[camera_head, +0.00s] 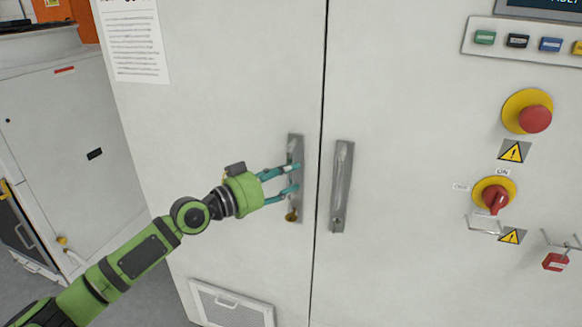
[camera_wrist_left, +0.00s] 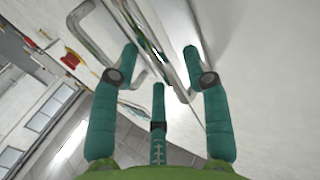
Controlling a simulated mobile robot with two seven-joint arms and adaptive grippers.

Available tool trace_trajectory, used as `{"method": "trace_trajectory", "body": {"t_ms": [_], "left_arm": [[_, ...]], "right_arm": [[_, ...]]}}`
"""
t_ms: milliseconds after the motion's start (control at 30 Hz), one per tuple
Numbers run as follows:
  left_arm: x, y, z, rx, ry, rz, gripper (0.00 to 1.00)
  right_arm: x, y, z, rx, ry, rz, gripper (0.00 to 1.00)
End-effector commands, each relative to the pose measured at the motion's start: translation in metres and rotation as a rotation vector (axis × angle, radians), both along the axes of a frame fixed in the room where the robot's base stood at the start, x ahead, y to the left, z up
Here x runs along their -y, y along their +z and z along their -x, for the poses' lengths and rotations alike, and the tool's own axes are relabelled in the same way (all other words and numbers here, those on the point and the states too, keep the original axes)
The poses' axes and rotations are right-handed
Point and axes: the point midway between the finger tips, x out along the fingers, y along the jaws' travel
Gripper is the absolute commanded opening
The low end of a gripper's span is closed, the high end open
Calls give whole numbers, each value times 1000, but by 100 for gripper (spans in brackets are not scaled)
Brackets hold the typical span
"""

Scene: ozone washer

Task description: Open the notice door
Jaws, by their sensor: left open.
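The notice door (camera_head: 220,110) is the left cabinet door, with a printed paper notice (camera_head: 136,46) at its upper left. It is shut, flush along the dark seam with the right door (camera_head: 400,110). Its upright metal handle (camera_head: 296,149) is near the seam, with a brass-coloured key or lock at the bottom. My left gripper (camera_head: 296,178) is open in front of the handle, one teal finger above the other. In the left wrist view the fingers (camera_wrist_left: 161,62) are spread around a metal bar; contact is unclear. My right gripper is not in view.
The right door has a similar handle (camera_head: 341,190) close by. Further right are a red emergency button (camera_head: 535,119), a red rotary switch (camera_head: 495,198) and a red padlock (camera_head: 556,261). A vent grille (camera_head: 232,308) is low on the left door. A grey cabinet (camera_head: 60,140) stands left.

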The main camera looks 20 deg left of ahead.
Motion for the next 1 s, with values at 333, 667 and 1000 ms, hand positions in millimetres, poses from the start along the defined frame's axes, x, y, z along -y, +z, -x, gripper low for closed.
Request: {"method": "trace_trajectory", "body": {"t_ms": [333, 667, 1000], "left_arm": [[11, -1, -15, -1, 1, -1, 47], [10, -1, -15, -1, 2, -1, 0], [7, -4, -10, 1, -6, -2, 0]], "right_arm": [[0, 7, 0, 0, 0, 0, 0], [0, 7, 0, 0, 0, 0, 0], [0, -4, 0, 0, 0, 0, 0]]}}
